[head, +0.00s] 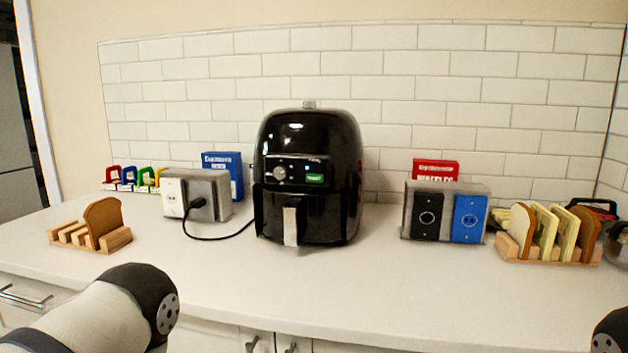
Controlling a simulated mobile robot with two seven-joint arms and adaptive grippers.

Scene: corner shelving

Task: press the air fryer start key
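The black air fryer (308,170) stands upright in the middle of the white counter, against the tiled wall. Its front panel has a round knob (279,174) on the left and a small green key (315,179) on the right; I cannot read the key's label. A drawer handle (290,226) with a light front sits below the panel. My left arm comes in at the lower left, well short of the air fryer, and its gripper is not visible. Only a bit of my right arm shows at the lower right edge; its gripper is not visible.
A grey outlet box (212,186) with a plugged black cord (215,238) stands left of the fryer. Another box (452,190) with black and blue outlets stands right. Bread racks sit at the left (92,242) and right (546,255). The counter's front middle is clear.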

